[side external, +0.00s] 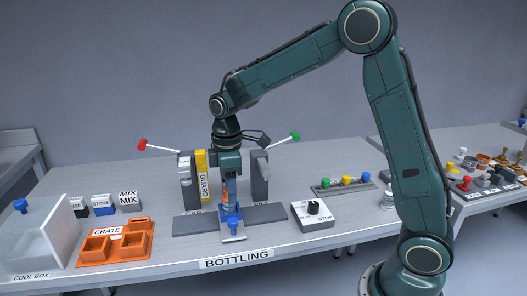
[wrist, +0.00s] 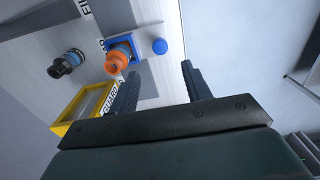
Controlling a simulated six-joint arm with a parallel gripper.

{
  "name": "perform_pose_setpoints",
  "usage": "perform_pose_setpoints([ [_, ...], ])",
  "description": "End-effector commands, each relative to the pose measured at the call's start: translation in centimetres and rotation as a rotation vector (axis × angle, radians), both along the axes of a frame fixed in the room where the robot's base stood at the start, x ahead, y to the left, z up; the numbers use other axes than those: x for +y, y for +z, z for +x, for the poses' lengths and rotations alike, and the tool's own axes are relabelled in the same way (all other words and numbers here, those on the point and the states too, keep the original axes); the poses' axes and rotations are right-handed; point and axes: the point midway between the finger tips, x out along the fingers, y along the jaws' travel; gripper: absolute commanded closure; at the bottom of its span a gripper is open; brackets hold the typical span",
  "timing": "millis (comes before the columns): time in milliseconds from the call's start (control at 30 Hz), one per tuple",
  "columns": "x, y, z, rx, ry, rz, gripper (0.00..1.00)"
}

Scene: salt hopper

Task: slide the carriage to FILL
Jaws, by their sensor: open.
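The blue carriage (side external: 233,236) sits near the middle of its grey track (side external: 190,224); it also shows in the wrist view (wrist: 139,43). A bottle with an orange top (wrist: 116,63) stands on it. A round blue knob (wrist: 160,46) is at the carriage's front side. In the side view my gripper (side external: 229,178) partly hides the bottle. A FILL label (wrist: 84,8) shows at the wrist view's top edge.
A yellow guard (side external: 201,176) stands left of my gripper, between two grey posts with red (side external: 143,145) and green (side external: 295,135) levers. An orange crate (side external: 115,245) is left of the track, a white STOP switch box (side external: 311,222) right. The bench front is clear.

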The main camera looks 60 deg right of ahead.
Motion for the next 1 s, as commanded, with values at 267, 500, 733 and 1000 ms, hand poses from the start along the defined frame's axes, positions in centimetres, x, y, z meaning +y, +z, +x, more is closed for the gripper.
perform_pose_setpoints([
  [267,0.0,-4.4,-0.1,0.004,0.000,0.000,0.52],
  [500,0.0,-7.7,-0.1,0.004,-0.001,0.001,0.52],
  [733,0.0,-9.4,0.0,0.001,-0.001,0.001,0.52],
  [1000,0.0,-9.7,0.0,-0.001,-0.001,0.001,0.52],
])
